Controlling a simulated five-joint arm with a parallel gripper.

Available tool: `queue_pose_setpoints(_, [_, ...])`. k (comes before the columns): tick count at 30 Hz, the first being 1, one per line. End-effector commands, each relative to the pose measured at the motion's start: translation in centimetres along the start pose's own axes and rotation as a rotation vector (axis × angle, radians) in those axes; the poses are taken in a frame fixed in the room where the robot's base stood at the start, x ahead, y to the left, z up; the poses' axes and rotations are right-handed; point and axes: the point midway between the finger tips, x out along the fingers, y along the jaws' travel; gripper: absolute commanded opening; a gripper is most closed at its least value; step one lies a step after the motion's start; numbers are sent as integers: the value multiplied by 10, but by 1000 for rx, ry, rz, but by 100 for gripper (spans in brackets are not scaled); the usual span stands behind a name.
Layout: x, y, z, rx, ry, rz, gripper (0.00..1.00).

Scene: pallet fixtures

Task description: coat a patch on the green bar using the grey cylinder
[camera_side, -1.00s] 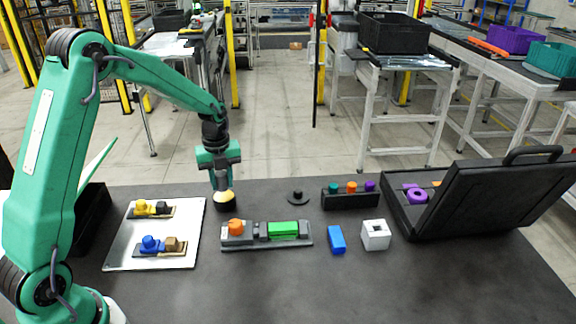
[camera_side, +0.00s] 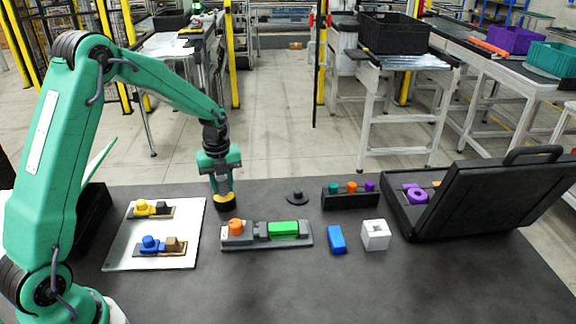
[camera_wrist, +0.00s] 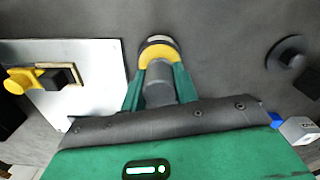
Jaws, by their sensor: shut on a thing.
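My gripper (camera_side: 222,190) points down over a small black pot with yellow contents (camera_side: 225,206), left of the fixture. In the wrist view my gripper's green fingers (camera_wrist: 160,92) are shut on the grey cylinder (camera_wrist: 159,94). The cylinder's far end meets the yellow inside the pot (camera_wrist: 158,53); how deep it sits is hidden. The green bar (camera_side: 283,229) lies in a grey fixture (camera_side: 270,243) with an orange knob (camera_side: 236,227), right of and nearer than the pot. No coated patch can be made out on the bar at this size.
A pale plate (camera_side: 125,255) with two small assemblies lies left. A black peg on a disc (camera_side: 297,197), a black rack with coloured pegs (camera_side: 350,201), a blue block (camera_side: 337,239), a white block (camera_side: 375,235) and an open black case (camera_side: 470,205) stand right. The front table is clear.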

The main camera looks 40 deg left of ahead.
Motion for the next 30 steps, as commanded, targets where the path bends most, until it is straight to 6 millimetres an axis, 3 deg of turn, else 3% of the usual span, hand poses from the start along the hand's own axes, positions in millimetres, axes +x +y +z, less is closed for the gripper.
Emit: queue_pose_setpoints(30, [8, 0, 0, 0, 0, 0, 11])
